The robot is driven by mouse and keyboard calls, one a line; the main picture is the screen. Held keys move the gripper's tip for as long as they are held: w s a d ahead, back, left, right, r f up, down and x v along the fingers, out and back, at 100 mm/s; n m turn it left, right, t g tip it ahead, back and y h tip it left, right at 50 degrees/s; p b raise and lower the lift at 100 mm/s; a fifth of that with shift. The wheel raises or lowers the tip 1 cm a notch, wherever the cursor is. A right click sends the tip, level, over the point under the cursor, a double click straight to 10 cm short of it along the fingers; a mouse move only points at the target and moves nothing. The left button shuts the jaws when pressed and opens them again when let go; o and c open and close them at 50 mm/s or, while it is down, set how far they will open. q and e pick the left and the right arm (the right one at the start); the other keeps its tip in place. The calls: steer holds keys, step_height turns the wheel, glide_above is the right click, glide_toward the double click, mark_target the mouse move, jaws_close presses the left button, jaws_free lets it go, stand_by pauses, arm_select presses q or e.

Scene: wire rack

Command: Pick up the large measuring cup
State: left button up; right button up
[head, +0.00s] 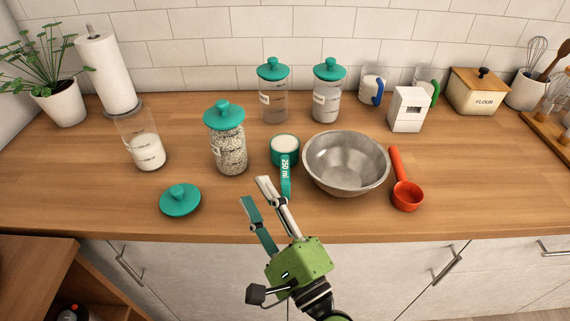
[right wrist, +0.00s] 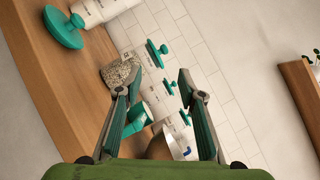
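The teal measuring cup (head: 285,143), marked 250 ml on its handle (head: 286,176), stands upright on the wooden counter with white contents. Its handle points toward the counter's front edge. My right gripper (head: 256,191) is open and empty, in front of the cup and a little left of its handle, not touching it. In the right wrist view the open fingers (right wrist: 160,76) have a wide gap, and teal parts of the cup (right wrist: 138,118) show by the left finger, partly hidden. A smaller-looking red scoop (head: 407,195) lies to the right. My left gripper is not seen.
A steel bowl (head: 346,162) stands close to the cup's right. A jar of grains (head: 229,150) with a teal lid stands to its left. A loose teal lid (head: 180,200) and an open jar of white powder (head: 148,150) are further left. The front counter (head: 340,222) is clear.

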steer(key=w+d+f+m+h, duration=0.1)
steer(key=f+m+h, duration=0.1)
steer(key=m, duration=0.4)
steer(key=w+d+f+m+h, duration=0.1)
steer(key=d+f+m+h, duration=0.1)
steer(key=m+h, duration=0.2)
steer(key=w+d+f+m+h, duration=0.1)
steer(key=w+f+m+h, duration=0.1)
steer(key=m, duration=0.5)
steer(key=shift+d+f+m+h, duration=0.35)
steer(key=shift+f+h, duration=0.25)
steer(key=shift+h, duration=0.5)
steer(key=shift+w+f, duration=0.1)
steer(key=shift+f, duration=0.05)
steer(key=p, duration=0.2)
glide_toward(285, 154)
steer(key=shift+w+f, duration=0.1)
steer(key=shift+w, duration=0.35)
steer(key=shift+w+a+p, duration=0.1)
steer(key=shift+w+p, duration=0.3)
steer(key=shift+w, duration=2.8)
jaws_close()
